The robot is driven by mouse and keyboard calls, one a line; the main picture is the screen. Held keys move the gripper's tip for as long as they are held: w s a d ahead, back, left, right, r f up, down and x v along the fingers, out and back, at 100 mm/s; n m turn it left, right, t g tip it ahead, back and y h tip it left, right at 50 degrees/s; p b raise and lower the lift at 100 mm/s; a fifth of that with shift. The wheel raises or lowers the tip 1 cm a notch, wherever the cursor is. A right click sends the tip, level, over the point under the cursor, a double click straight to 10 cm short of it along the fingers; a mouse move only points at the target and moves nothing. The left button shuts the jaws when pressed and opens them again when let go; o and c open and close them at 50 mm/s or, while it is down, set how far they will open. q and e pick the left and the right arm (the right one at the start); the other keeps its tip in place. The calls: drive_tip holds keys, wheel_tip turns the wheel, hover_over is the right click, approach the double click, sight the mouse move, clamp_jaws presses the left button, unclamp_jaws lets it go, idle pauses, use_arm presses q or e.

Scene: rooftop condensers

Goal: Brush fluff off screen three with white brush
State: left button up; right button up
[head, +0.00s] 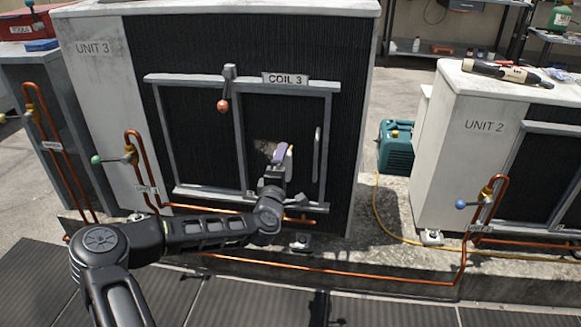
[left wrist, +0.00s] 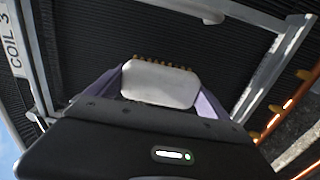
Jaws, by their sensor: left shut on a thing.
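The COIL 3 screen (head: 280,115) is a dark ribbed panel in a grey frame on the front of UNIT 3. A small greyish fluff patch (head: 264,147) lies on its lower middle. My left gripper (head: 280,156) is in front of the screen, right beside the fluff, its purple fingers shut on the white brush (head: 290,152). In the left wrist view, the white brush (left wrist: 160,84) sits between the fingers, its tan bristles towards the dark ribbed surface. I cannot tell whether the bristles touch it. The fluff is partly hidden by the gripper. My right gripper is out of view.
A grey lever with a red knob (head: 223,105) is on the frame's top rail, and a vertical handle (head: 316,153) is right of the brush. Copper pipes (head: 330,273) run low in front. UNIT 2 (head: 485,126) and a teal machine (head: 396,148) stand to the right.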

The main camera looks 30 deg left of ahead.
sight(257, 149)
use_arm(q)
drive_tip(key=shift+s+a+f, duration=0.1)
drive_tip(key=shift+a, duration=0.15)
drive_tip(key=shift+s+a, duration=0.3)
drive_tip(key=shift+a, duration=0.65)
drive_tip(key=shift+s+a, duration=0.3)
drive_tip(key=shift+a, duration=0.6)
drive_tip(key=shift+a, duration=0.1)
drive_tip(key=shift+s+a, duration=0.35)
drive_tip(key=shift+a, duration=0.5)
drive_tip(key=shift+s+a, duration=0.35)
drive_tip(key=shift+a, duration=0.5)
drive_tip(key=shift+w+r+p, duration=0.1)
drive_tip(key=shift+r+p, duration=0.5)
drive_tip(key=shift+r, duration=0.55)
